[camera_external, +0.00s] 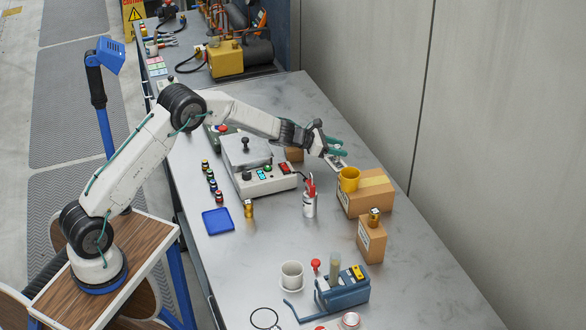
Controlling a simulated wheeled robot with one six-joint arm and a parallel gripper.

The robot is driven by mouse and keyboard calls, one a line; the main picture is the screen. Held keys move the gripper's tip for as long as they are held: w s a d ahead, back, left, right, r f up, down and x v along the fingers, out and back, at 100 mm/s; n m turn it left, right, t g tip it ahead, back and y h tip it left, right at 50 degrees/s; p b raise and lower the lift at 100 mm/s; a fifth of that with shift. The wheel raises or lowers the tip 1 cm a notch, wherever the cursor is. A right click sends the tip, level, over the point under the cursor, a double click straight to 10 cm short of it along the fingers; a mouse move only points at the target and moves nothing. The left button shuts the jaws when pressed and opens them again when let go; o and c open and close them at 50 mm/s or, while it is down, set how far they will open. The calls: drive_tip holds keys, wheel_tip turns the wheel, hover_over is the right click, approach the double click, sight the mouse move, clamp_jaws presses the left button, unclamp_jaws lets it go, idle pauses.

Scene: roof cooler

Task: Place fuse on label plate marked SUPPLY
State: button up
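I cannot identify the fuse with certainty.
A yellow mug (349,179) stands on a cardboard box (372,196). A device with buttons (262,176) is left of my gripper. The front right tabletop is clear.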

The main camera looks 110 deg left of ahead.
drive_tip(key=shift+r, duration=0.15)
drive_tip(key=v, duration=1.2)
